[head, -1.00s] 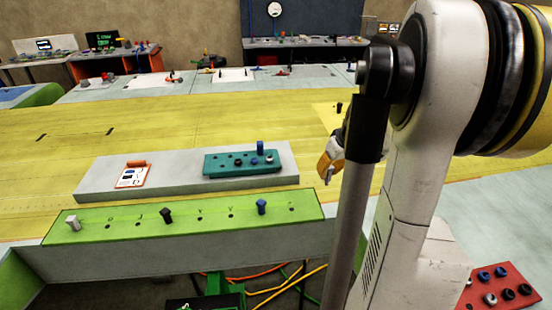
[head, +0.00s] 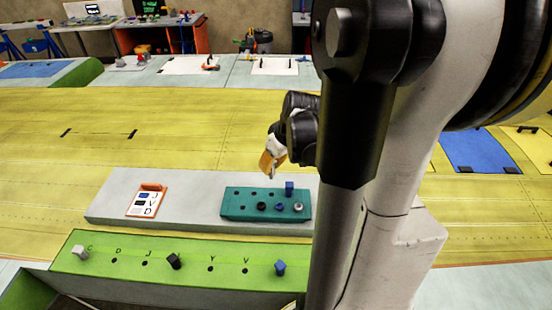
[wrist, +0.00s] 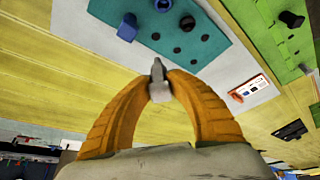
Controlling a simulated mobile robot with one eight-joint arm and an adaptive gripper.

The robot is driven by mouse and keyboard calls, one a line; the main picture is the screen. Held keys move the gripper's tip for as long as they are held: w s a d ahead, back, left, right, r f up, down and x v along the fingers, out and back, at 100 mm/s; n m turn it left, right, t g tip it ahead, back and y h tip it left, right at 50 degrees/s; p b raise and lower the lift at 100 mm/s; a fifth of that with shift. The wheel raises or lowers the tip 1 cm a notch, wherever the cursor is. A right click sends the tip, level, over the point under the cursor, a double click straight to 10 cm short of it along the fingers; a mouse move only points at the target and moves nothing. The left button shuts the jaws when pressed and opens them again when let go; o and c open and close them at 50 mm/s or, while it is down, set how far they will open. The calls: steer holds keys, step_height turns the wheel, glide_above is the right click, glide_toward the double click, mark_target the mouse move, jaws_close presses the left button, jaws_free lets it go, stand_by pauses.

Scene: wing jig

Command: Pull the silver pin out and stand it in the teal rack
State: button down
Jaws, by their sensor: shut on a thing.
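My gripper (head: 272,170) has orange fingers and is shut on a small silver-grey pin (wrist: 158,80), which sits between the fingertips in the wrist view. It hangs above the yellow wing surface, just behind the teal rack (head: 228,213) in the head view. The rack stands on a grey slab. An upright blue pin (head: 289,188) stands at its back right. Black (head: 262,206), blue (head: 280,207) and silver (head: 298,207) tops show in its front row. Several holes look empty. The rack also shows in the wrist view (wrist: 215,28), beyond the fingertips.
A green strip (head: 130,252) in front carries a light grey pin (head: 80,252), a black pin (head: 174,261) and a blue pin (head: 280,267), with empty lettered holes between. An orange-edged clipboard (head: 148,200) lies left of the rack. My arm hides the right side.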

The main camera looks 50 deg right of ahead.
steer(key=shift+s+a+f+b, duration=0.1)
steer(key=shift+a+f+b, duration=0.05)
steer(key=shift+f+b, duration=0.5)
steer(key=b, duration=0.4)
glide_above(268, 192)
steer(key=s, duration=0.2)
steer(key=shift+w+f, duration=0.15)
steer(key=shift+f, duration=1.1)
steer(key=shift+w+f, duration=0.1)
steer(key=shift+f, duration=1.15)
steer(key=shift+f, duration=0.1)
steer(key=shift+f+b, duration=1.2)
steer(key=shift+f, duration=0.15)
steer(key=c, duration=1.2)
jaws_free()
steer(key=shift+r, duration=0.1)
